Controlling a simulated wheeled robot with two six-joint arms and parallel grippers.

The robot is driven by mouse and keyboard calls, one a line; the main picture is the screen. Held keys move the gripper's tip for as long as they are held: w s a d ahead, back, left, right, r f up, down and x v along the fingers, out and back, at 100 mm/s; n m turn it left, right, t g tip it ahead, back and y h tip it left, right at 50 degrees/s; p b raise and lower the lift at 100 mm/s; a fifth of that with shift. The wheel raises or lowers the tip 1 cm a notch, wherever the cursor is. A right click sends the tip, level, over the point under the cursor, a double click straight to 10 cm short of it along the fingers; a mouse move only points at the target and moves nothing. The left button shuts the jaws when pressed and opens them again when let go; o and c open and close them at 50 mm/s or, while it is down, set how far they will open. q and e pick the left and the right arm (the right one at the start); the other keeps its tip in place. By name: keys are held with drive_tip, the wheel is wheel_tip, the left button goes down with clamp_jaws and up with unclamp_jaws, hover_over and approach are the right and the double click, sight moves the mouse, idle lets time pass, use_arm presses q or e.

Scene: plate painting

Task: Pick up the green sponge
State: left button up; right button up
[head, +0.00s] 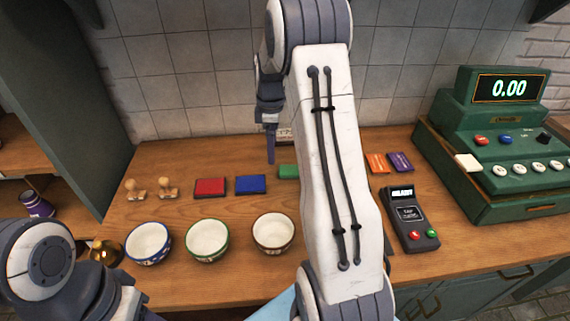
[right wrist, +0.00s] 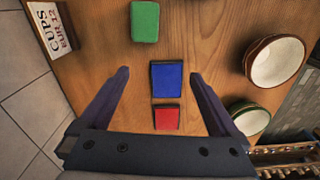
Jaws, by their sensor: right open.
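The green sponge (head: 288,171) lies on the wooden counter right of the blue pad, its right part hidden behind my right arm in the head view. In the right wrist view the sponge (right wrist: 145,22) is near the top edge, beyond the fingertips. My right gripper (right wrist: 158,75) is open and empty, its fingers spread either side of the blue pad in that picture. In the head view the right gripper (head: 271,158) points down just left of the sponge, apart from it. My left arm shows at the lower left, but its gripper is not in view.
A blue pad (head: 250,184) and red pad (head: 210,188) lie left of the sponge. Bowls (head: 206,240) stand in front, stamps (head: 135,189) at left. A card reader (head: 410,218) and green cash register (head: 490,180) stand at right.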

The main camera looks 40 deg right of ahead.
drive_tip(key=d+f, duration=0.1)
drive_tip(key=d, duration=0.5)
drive_tip(key=p, duration=0.1)
hover_over(289, 171)
drive_tip(key=f, duration=0.5)
drive_tip(key=shift+w+d, duration=0.4)
wheel_tip(289, 171, down, 5)
drive_tip(key=shift+r+p, duration=0.2)
drive_tip(key=shift+p, duration=1)
drive_tip(key=shift+w+f, duration=0.1)
drive_tip(key=shift+f, duration=0.45)
drive_tip(key=c, duration=1.4)
